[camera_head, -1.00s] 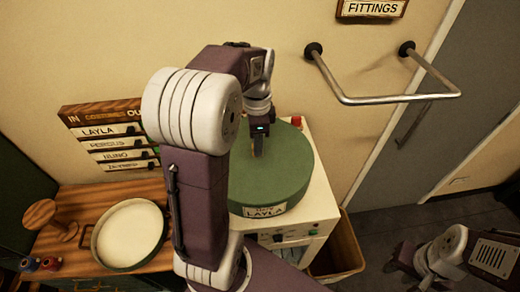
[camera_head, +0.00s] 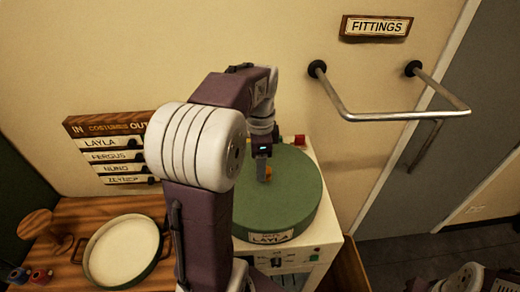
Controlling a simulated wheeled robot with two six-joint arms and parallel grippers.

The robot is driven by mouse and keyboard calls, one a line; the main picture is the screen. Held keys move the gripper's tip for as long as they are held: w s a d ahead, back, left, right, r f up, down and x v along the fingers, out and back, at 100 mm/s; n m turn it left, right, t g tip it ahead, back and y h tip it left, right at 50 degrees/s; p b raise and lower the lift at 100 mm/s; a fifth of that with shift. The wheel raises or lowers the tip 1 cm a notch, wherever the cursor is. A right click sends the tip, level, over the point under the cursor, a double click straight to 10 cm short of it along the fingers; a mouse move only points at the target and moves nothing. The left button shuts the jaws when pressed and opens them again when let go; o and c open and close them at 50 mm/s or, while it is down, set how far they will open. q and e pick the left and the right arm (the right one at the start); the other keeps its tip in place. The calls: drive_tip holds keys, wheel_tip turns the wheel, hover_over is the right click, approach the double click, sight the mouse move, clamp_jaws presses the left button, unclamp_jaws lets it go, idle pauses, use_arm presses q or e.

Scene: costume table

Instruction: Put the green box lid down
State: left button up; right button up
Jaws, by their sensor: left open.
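The green box lid (camera_head: 290,205) is round, with a "LAYLA" label on its front rim. It sits on the white cabinet at the centre right. My left gripper (camera_head: 264,172) is open and stands just above the lid's top, by a small orange knob or tab (camera_head: 268,174) there. Whether its fingers touch the lid I cannot tell. My left arm hides the lid's left edge. An open round green box (camera_head: 122,284) with a pale inside stands on the wooden table at the lower left. My right gripper is not clearly in view; only part of my right arm shows at the lower right.
The white cabinet (camera_head: 325,245) has knobs on its front and a red item (camera_head: 299,140) at its back. A wooden stand (camera_head: 38,223) and small spools (camera_head: 38,275) are on the table (camera_head: 75,210). A metal rail (camera_head: 385,116) juts from the wall.

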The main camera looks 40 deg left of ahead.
use_arm(q)
drive_tip(key=r, duration=0.4)
drive_tip(key=shift+w+a, duration=0.2)
drive_tip(key=shift+w, duration=0.15)
drive_tip(key=r, duration=0.5)
drive_tip(key=shift+s+r, duration=0.3)
drive_tip(key=shift+r, duration=0.05)
use_arm(e)
drive_tip(key=shift+a+r, duration=0.15)
use_arm(q)
drive_tip(key=shift+s, duration=0.15)
use_arm(e)
drive_tip(key=shift+s, duration=0.1)
